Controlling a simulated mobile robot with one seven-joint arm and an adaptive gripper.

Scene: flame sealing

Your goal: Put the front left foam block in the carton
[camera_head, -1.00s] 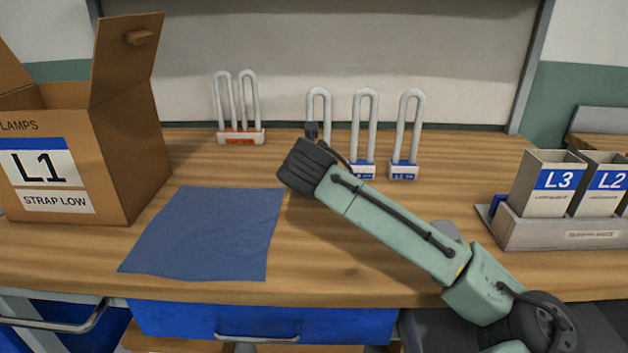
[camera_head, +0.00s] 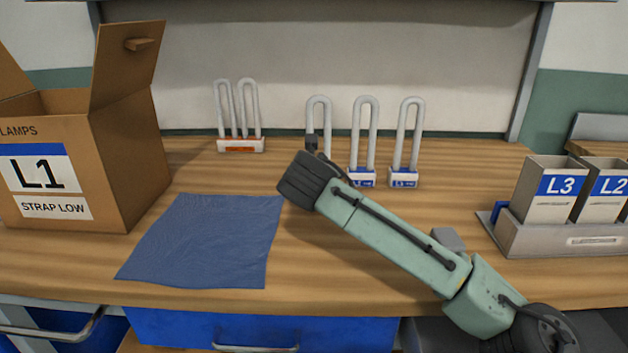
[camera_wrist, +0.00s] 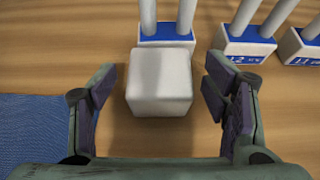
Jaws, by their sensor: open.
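The foam block (camera_wrist: 160,82) is a pale grey-white cube on the wooden bench, seen in the wrist view in front of a blue-based lamp. My gripper (camera_wrist: 160,95) is open, with one dark-padded finger on each side of the block and gaps between. In the head view, my wrist hides the fingers and this block. The carton (camera_head: 125,150), open-topped, brown and labelled L1, stands at the left of the bench in the head view.
Several U-shaped lamps stand close behind the block, including a blue-based one (camera_head: 404,178). An orange-labelled lamp (camera_head: 241,145) stands further back. A flat blue mat (camera_head: 205,240) lies between carton and gripper. A grey tray (camera_head: 560,238) holds labelled boxes at the right.

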